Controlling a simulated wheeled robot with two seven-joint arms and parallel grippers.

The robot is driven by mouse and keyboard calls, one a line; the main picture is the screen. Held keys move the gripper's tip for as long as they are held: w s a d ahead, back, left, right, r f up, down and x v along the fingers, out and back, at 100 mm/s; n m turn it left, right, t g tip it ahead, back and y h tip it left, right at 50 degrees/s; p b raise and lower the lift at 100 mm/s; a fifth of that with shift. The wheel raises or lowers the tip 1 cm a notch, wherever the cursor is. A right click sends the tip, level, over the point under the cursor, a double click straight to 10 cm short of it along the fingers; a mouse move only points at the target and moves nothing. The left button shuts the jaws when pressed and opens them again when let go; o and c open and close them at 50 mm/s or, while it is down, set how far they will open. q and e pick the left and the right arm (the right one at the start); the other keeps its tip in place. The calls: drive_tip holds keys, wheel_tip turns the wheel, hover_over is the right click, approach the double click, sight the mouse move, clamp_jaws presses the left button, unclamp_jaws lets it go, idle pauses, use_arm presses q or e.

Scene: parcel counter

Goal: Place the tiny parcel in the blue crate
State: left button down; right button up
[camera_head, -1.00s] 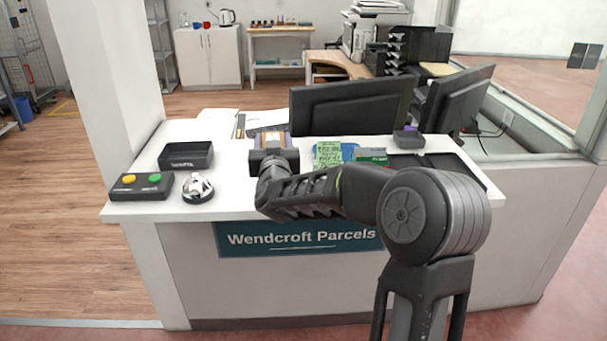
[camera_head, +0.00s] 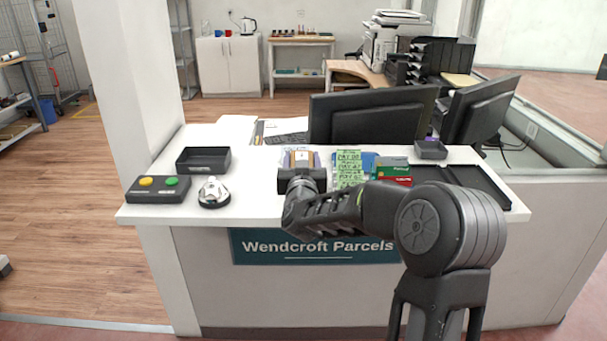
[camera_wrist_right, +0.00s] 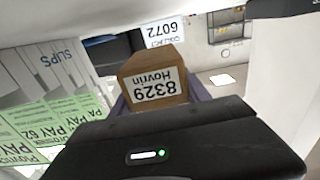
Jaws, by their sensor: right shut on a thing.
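The tiny parcel, a small brown box labelled "8329 Hovrin" (camera_wrist_right: 152,75), is between the fingers of my right gripper (camera_wrist_right: 155,98) in the right wrist view. In the head view, my right gripper (camera_head: 301,166) is over the counter, left of the green slips, with only a bit of the parcel (camera_head: 300,157) showing. The jaws are shut on it. A blue thing (camera_head: 368,161) shows behind the slips, mostly hidden; I cannot tell whether it is the blue crate. My left gripper is not in view.
The counter (camera_head: 255,207) holds a black tray (camera_head: 203,161), a button box (camera_head: 158,189) and a bell (camera_head: 213,192) on the left. Green slips (camera_head: 348,170) stand close right of my gripper. Monitors (camera_head: 370,115) stand behind. A flat black tray (camera_head: 478,183) lies at right.

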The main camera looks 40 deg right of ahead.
drive_tip(key=shift+f, duration=1.8)
drive_tip(key=o, duration=1.1)
drive_tip(key=shift+f, duration=0.2)
drive_tip(key=o, duration=0.5)
drive_tip(key=shift+c, duration=0.2)
drive_tip(key=shift+r, duration=0.2)
drive_tip(key=b+v, duration=0.1)
drive_tip(key=v, duration=1.1)
drive_tip(key=shift+b, duration=0.3)
